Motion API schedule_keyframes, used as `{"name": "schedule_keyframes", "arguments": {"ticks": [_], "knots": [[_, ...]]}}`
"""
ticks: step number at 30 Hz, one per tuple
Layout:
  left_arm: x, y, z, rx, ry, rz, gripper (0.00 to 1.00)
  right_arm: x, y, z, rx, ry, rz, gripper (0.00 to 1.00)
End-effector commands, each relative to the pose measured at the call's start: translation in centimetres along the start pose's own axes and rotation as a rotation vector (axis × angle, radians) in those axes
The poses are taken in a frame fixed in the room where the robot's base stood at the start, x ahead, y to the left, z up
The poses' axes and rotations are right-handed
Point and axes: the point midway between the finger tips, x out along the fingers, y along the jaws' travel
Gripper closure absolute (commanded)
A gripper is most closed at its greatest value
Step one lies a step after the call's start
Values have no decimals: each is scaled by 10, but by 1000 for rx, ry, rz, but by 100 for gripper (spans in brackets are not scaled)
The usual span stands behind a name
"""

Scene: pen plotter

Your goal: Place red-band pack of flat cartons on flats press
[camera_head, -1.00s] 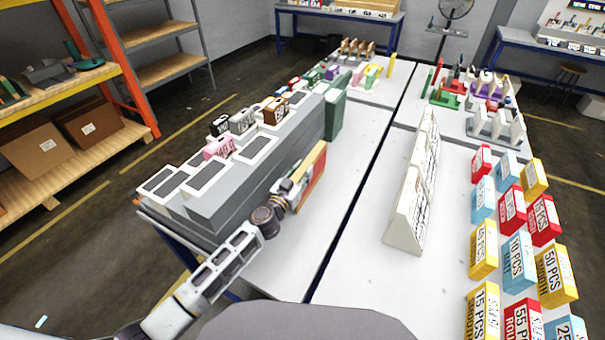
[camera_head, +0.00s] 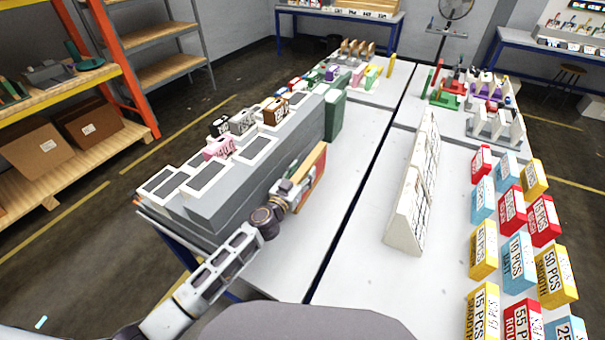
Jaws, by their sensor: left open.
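A flat tan pack with a red edge (camera_head: 317,172) stands upright, leaning slightly, on the light bench beside the long grey stepped unit. My left gripper (camera_head: 299,187) is at the pack's near, left side. Its fingers are open, partly hidden by the wrist, and I cannot tell whether they touch the pack. My right gripper is not in view. I cannot tell for certain which fixture is the flats press.
The grey stepped unit (camera_head: 240,195) carries several small labelled boxes. A green block (camera_head: 335,118) stands beyond the pack. A white upright divider (camera_head: 407,207) stands right of the bench gap. Several coloured labelled boxes (camera_head: 516,262) fill the right. Bench between pack and divider is clear.

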Motion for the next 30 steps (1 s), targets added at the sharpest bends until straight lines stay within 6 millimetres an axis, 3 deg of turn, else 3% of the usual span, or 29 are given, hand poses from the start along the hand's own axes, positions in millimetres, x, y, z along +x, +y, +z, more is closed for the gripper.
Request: {"name": "schedule_keyframes", "arguments": {"ticks": [30], "knots": [[-102, 0, 2, 2, -3, 0, 52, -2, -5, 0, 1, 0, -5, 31]]}}
